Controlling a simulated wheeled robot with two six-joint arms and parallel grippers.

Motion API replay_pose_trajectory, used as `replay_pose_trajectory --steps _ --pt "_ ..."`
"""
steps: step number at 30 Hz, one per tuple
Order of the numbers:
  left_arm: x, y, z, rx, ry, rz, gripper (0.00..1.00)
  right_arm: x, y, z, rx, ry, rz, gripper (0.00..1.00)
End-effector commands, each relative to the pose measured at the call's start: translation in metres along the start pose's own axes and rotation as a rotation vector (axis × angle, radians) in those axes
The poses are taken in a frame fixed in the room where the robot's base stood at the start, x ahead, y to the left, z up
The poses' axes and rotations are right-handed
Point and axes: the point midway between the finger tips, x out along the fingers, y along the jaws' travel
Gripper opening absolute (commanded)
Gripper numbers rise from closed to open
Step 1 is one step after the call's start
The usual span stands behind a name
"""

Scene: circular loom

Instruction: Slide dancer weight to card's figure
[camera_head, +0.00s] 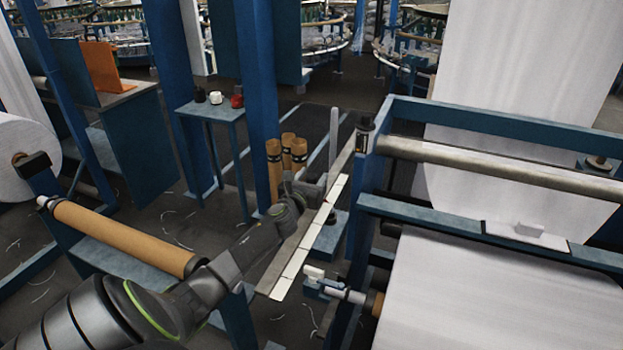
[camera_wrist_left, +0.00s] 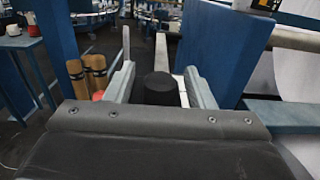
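A dark round weight (camera_wrist_left: 162,90) shows in the left wrist view, between the two fingers of my left gripper (camera_wrist_left: 160,82). The fingers are apart, with a visible gap on the left of the weight; I see no clear grip on it. In the head view my left gripper (camera_head: 322,178) is over a long pale bar with white segments (camera_head: 312,236), and the weight cannot be made out there. A white flat piece (camera_head: 515,237) with a small block lies on the blue frame at the right; no figure is readable on it. My right gripper is not in view.
Cardboard tubes (camera_head: 274,165) stand just left of the gripper. A small table (camera_head: 210,108) holds cups. The blue loom frame (camera_head: 480,122) and fabric roll (camera_head: 490,295) stand close on the right.

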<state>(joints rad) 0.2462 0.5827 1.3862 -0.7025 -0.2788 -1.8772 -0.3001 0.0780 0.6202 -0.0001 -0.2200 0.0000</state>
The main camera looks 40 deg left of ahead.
Motion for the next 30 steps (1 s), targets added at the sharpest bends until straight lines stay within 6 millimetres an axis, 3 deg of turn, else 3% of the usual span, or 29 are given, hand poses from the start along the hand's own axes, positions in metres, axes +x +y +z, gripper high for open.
replay_pose_trajectory --steps 11,30 --pt "-0.008 0.0 -0.001 0.0 0.001 -0.001 0.49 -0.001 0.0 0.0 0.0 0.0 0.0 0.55" --pt "-0.116 0.0 -0.003 0.001 0.002 -0.001 0.49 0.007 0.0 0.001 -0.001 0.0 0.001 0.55"
